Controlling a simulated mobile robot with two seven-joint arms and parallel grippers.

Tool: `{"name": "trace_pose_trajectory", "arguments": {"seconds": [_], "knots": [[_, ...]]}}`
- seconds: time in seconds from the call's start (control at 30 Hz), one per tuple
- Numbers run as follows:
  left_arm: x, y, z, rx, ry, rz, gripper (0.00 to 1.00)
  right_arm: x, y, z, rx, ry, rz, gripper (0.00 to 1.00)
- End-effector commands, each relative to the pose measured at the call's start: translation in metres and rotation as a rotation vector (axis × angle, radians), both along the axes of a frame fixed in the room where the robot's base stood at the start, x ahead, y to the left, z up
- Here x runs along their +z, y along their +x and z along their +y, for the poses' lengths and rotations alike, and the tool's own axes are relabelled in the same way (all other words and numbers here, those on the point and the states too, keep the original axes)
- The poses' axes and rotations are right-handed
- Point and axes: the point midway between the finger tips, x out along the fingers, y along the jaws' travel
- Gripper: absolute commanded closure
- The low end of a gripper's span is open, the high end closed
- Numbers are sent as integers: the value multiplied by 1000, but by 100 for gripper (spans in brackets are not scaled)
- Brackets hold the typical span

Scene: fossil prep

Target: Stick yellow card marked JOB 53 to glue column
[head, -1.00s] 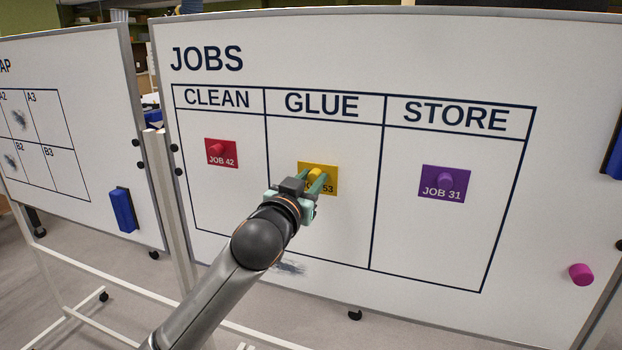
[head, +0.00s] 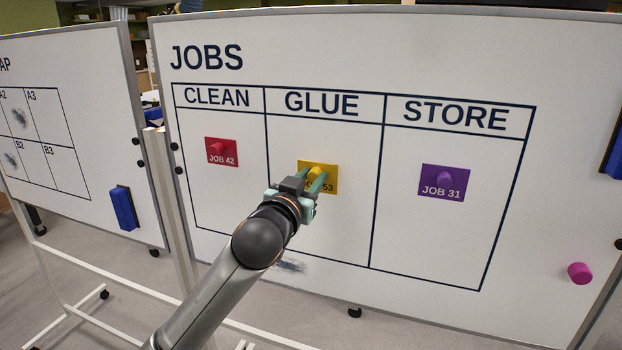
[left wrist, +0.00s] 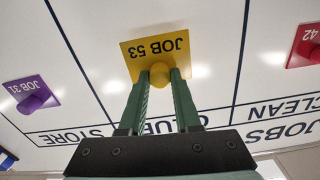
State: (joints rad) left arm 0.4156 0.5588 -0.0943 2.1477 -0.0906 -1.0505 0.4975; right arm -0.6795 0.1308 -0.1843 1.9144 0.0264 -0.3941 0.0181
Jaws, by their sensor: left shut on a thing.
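The yellow card marked JOB 53 (head: 330,172) lies flat at the whiteboard inside the GLUE column (head: 326,225), below its heading. In the left wrist view the yellow card (left wrist: 140,52) shows upside down, with a round yellow knob (left wrist: 160,75) on its face. My left gripper (head: 317,181) is at the card, its two green fingers on either side of the knob and shut on it. In the left wrist view the fingertips (left wrist: 160,78) flank the knob. The gripper hides part of the card's lower left in the head view. My right gripper is not in view.
A red JOB 42 card (head: 221,152) is in the CLEAN column and a purple JOB 31 card (head: 444,183) in the STORE column. A magenta magnet (head: 580,273) sits at the lower right. A second whiteboard (head: 90,100) with a blue eraser (head: 124,209) stands left.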

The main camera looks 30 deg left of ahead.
Motion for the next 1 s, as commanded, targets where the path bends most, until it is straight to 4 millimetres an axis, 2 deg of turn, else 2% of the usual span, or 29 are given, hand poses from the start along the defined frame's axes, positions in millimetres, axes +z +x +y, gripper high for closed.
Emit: {"name": "trace_pose_trajectory", "arguments": {"seconds": [1.0], "knots": [[0,15,4,0,0,0,95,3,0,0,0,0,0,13]]}}
